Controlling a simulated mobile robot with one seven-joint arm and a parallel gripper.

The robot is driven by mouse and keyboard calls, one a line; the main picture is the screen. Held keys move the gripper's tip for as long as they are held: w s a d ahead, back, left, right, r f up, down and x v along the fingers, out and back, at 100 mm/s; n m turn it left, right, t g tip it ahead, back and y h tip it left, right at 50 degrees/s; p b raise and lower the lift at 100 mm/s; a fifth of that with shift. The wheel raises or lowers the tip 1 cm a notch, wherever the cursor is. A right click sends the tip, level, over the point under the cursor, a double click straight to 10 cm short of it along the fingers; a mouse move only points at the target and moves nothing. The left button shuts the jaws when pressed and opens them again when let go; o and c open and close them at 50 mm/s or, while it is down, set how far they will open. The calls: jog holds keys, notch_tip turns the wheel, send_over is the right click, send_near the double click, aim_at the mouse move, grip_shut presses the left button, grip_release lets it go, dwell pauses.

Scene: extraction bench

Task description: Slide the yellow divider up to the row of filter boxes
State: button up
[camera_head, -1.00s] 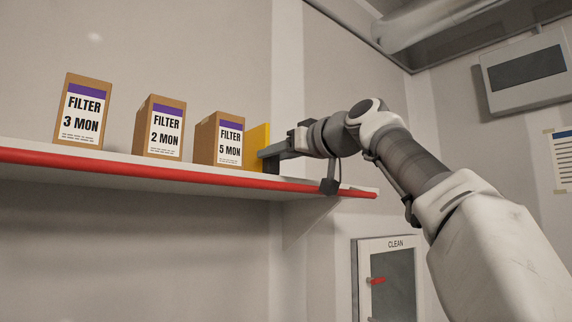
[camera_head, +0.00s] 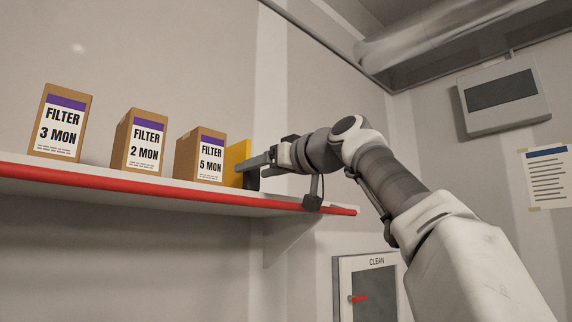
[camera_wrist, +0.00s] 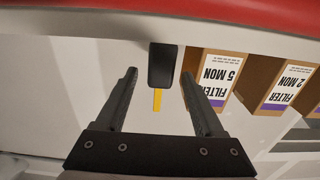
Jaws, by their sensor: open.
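The yellow divider (camera_head: 238,152) stands upright on the shelf, right beside the 5 MON filter box (camera_head: 203,157). The 2 MON box (camera_head: 138,140) and 3 MON box (camera_head: 60,122) stand further left, spaced apart. My gripper (camera_head: 249,164) reaches in from the right at the divider. In the wrist view, which is upside down, my gripper (camera_wrist: 158,74) is open, with a finger on either side of the divider's dark front part (camera_wrist: 163,65) and its yellow strip (camera_wrist: 157,100). One finger lies between the divider and the 5 MON box (camera_wrist: 216,76). I cannot tell whether either finger touches the divider.
The shelf (camera_head: 270,203) has a red front edge and ends just right of my gripper. A wall stands behind it. A cabinet marked CLEAN (camera_head: 375,262) is below right. A grey wall unit (camera_head: 503,98) and a paper notice (camera_head: 547,178) hang at right.

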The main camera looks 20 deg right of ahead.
jog(key=b+v, duration=0.6)
jog(key=v, duration=1)
jog(key=shift+s, duration=0.35)
jog(key=shift+d, duration=0.1)
